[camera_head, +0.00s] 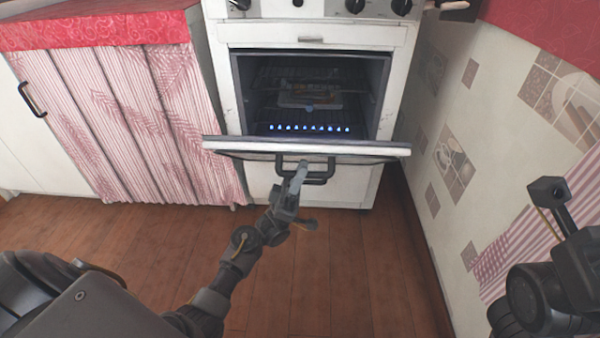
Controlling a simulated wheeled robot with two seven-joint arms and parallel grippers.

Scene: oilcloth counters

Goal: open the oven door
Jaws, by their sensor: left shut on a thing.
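The white oven (222,90) stands at the top middle of the head view. Its oven door (375,149) is tilted partly down toward me, hinged at the bottom, and the dark inside shows above it. Racks and a row of small blue lights are visible inside. The dark door handle (321,180) sticks out from the door's front. My left gripper (299,172) is at the left part of this handle, shut on it. The fingertips are small in view. My right arm shows at the right edge, but its gripper fingers cannot be made out.
A cabinet with a striped curtain (130,110) and red cloth top (100,24) stands left of the oven. A tiled wall (470,120) runs close along the right side. The wooden floor (330,270) in front of the oven is clear apart from my arm.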

